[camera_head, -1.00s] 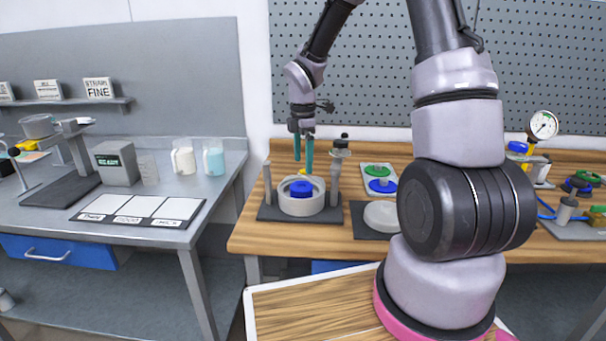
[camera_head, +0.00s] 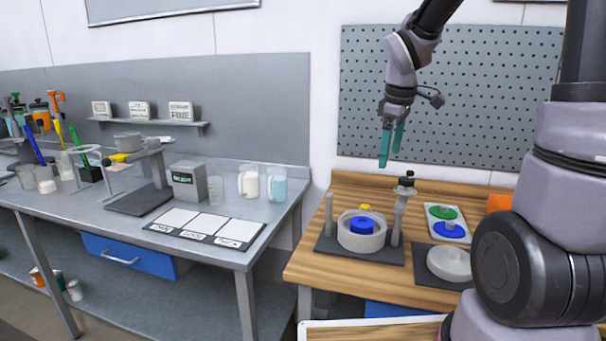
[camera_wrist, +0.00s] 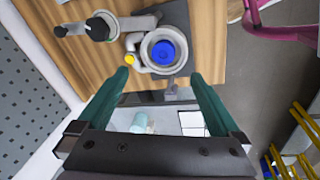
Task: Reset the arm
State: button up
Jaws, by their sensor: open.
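My gripper (camera_head: 391,152) has green fingers and is raised above the wooden bench, in front of the pegboard. The fingers are apart and hold nothing; they also show spread in the wrist view (camera_wrist: 162,80). Below the gripper stands a grey ring fixture (camera_head: 361,233) with a blue round piece (camera_head: 362,225) in its middle and a small yellow knob (camera_head: 365,208) behind. The ring and blue piece (camera_wrist: 163,53) show beyond the fingertips in the wrist view. The gripper touches nothing visible.
Upright posts (camera_head: 397,221) flank the ring. A tray with green and blue discs (camera_head: 447,215) and a pale round dish (camera_head: 448,263) lie to its right. The grey bench (camera_head: 210,247) on the left holds beakers (camera_head: 277,185) and a card mat (camera_head: 205,226). Air around the gripper is clear.

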jog(key=s+d+r+m+t+y, duration=0.1)
jog(key=s+r+m+t, duration=0.1)
jog(key=s+r+m, duration=0.4)
jog(key=s+d+r+m+t+y, duration=0.1)
jog(key=s+r+m+t, duration=0.1)
jog(key=s+r+m, duration=0.3)
jog(key=s+m, duration=0.3)
jog(key=s, duration=0.2)
jog(key=shift+r+m+t, duration=0.35)
jog(key=shift+m+t, duration=0.05)
